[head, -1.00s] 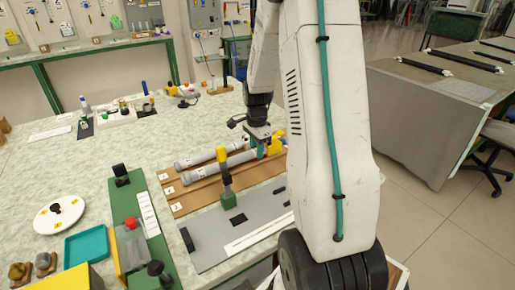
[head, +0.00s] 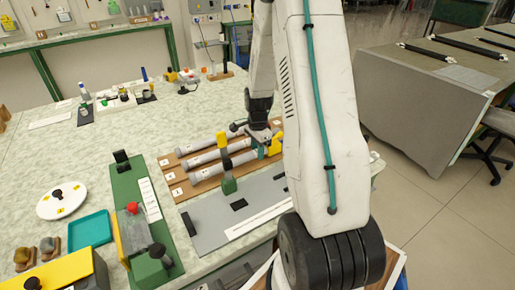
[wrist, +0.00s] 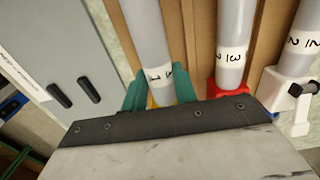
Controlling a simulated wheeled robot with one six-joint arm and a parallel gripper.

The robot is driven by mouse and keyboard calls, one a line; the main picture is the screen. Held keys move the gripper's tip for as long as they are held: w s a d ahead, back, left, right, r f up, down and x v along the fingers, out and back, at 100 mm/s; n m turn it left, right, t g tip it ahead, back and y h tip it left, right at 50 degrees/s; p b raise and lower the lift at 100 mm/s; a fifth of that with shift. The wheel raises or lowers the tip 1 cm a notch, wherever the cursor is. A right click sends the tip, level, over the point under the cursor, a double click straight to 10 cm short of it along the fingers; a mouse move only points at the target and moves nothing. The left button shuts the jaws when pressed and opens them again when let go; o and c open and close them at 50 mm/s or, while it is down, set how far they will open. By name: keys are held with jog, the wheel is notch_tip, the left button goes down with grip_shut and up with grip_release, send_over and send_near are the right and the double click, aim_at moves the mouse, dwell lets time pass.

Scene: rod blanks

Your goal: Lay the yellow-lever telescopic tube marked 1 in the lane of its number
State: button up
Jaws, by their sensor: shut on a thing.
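The tube marked 1 (wrist: 155,55) is grey and runs between the teal fingers of my gripper (wrist: 160,92), which is shut on it. A bit of yellow shows below its mark. In the head view my gripper (head: 262,152) is at the right end of the nearest tube (head: 222,171), beside the yellow lever (head: 277,143). This tube lies along the near lane of the wooden rack (head: 205,189); I cannot tell whether it touches the lane. A tube marked 3 (wrist: 232,40) with a red collar and a tube marked 2 (wrist: 300,45) with a white lever lie alongside.
A grey plate (head: 215,225) lies in front of the rack. A green block with a yellow-topped post (head: 228,184) stands close to the near tube. A green fixture (head: 130,185), teal tray (head: 90,230) and white disc (head: 62,200) are at left.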

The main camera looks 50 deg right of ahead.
jog(key=shift+f, duration=0.45)
dwell(0.3)
jog(key=o, duration=0.9)
jog(key=shift+c, duration=0.2)
jog(key=shift+r, duration=0.15)
jog(key=shift+w+r, duration=0.1)
jog(key=shift+r, duration=0.25)
notch_tip(320, 180, up, 7)
jog(key=shift+f, duration=0.1)
